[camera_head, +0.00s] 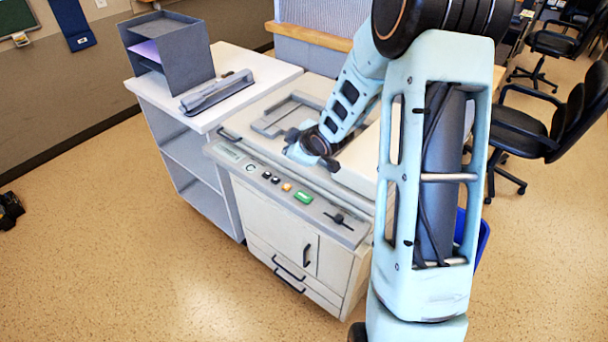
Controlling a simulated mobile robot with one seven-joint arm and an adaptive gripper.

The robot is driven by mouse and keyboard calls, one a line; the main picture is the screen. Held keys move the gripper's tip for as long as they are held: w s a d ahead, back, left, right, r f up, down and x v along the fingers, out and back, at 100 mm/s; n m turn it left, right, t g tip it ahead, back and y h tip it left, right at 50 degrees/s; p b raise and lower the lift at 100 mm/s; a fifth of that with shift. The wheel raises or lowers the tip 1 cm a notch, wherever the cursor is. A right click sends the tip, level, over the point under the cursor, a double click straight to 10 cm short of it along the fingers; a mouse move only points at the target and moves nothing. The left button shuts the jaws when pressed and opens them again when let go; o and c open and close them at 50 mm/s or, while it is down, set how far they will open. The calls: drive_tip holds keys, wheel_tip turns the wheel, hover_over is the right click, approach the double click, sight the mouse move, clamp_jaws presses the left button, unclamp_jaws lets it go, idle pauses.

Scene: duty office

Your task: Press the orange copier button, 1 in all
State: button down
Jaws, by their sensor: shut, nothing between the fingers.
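My gripper (294,137) is over the copier top, behind the panel and apart from the orange button. It is small here and partly hidden by my wrist; its fingers look shut and empty. I cannot tell how high it is above the copier top.
Other panel parts are dark buttons (271,178), a round pale button (250,168), a display (229,152) and a slider (339,219).

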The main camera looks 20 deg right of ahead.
sight(288, 188)
drive_tip(key=shift+s+a+f+n, duration=0.3)
drive_tip(key=shift+s+a+n, duration=0.2)
drive_tip(key=shift+s+a, duration=0.15)
drive_tip(key=shift+f, duration=0.1)
wheel_tip(288, 188, down, 9)
drive_tip(key=b, duration=0.7)
drive_tip(key=shift+b, duration=0.4)
idle(0.7)
drive_tip(key=shift+f+b, duration=0.2)
drive_tip(key=shift+b, duration=0.2)
drive_tip(key=shift+f+b, duration=0.45)
drive_tip(key=shift+f, duration=0.05)
idle(0.4)
idle(0.3)
drive_tip(key=shift+r+p, duration=0.8)
drive_tip(key=shift+r, duration=0.1)
